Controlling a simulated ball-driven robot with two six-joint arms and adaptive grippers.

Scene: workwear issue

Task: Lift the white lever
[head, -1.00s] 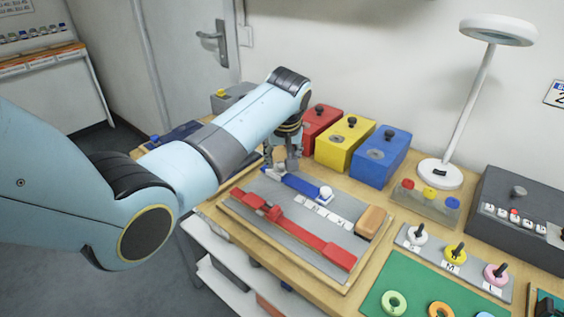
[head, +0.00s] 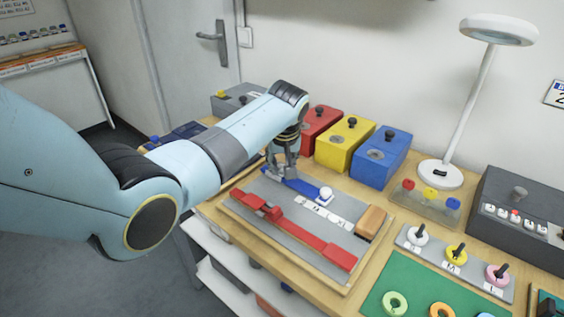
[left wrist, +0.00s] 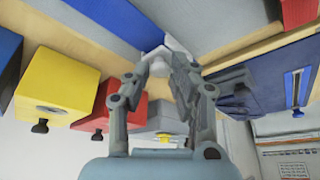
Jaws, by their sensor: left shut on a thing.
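My left gripper (head: 281,172) points down at the far left end of a blue bar on the grey board (head: 252,205). In the left wrist view its fingers (left wrist: 165,62) are shut on a small pale piece with a rounded end, which looks like the white lever (left wrist: 158,66). In the head view the fingers mostly hide that piece. The blue bar (head: 302,186) runs right from the gripper to a white knob (head: 326,194). My right gripper is not in view.
Red (head: 320,122), yellow (head: 345,145) and blue (head: 381,157) boxes stand close behind. A white lamp (head: 440,176) stands farther right.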

